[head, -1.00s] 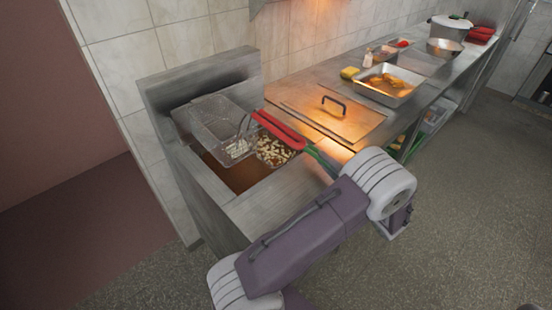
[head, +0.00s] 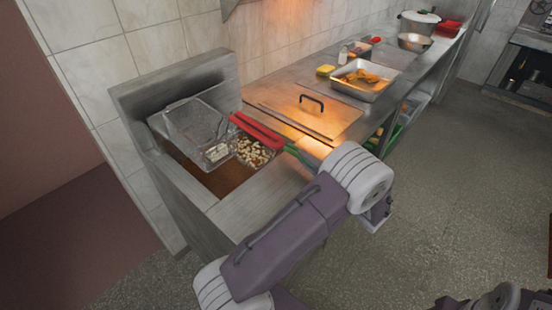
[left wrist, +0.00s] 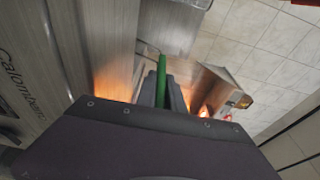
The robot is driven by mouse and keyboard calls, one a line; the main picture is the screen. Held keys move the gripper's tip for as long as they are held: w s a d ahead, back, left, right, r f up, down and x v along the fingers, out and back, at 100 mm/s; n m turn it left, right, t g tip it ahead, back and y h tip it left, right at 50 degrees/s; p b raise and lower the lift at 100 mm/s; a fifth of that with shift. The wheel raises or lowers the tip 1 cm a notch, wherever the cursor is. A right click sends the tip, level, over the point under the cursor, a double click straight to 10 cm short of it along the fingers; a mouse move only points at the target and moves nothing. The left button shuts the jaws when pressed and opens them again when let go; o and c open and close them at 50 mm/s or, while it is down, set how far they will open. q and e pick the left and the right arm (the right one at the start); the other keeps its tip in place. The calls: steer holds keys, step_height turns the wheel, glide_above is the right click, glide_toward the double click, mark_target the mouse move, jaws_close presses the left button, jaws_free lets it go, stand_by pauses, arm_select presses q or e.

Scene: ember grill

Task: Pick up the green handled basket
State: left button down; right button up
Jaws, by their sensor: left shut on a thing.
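The green handled basket (head: 253,153), a wire basket with pale fries in it, sits in the fryer over brown oil. Its green handle (head: 291,150) reaches right to my left gripper (head: 304,156), which is shut on it. The handle also shows in the left wrist view (left wrist: 161,80), between the fingers of my left gripper (left wrist: 163,97). The red handle (head: 257,131) of a second basket (head: 197,127) crosses just behind the green handled one and hides part of it. My right gripper is not in view.
The steel fryer (head: 180,200) has a raised back against the tiled wall. To its right, the counter holds a lid with a black handle (head: 312,104), a yellow sponge (head: 326,70), a food tray (head: 364,81) and a pot (head: 419,22). The floor at the right is clear.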

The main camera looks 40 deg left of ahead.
arm_select(q)
step_height(320, 180, up, 10)
steer(key=shift+r+p, duration=0.1)
steer(key=shift+p, duration=0.3)
step_height(320, 180, up, 14)
steer(key=p, duration=0.9)
steer(key=shift+r, duration=0.2)
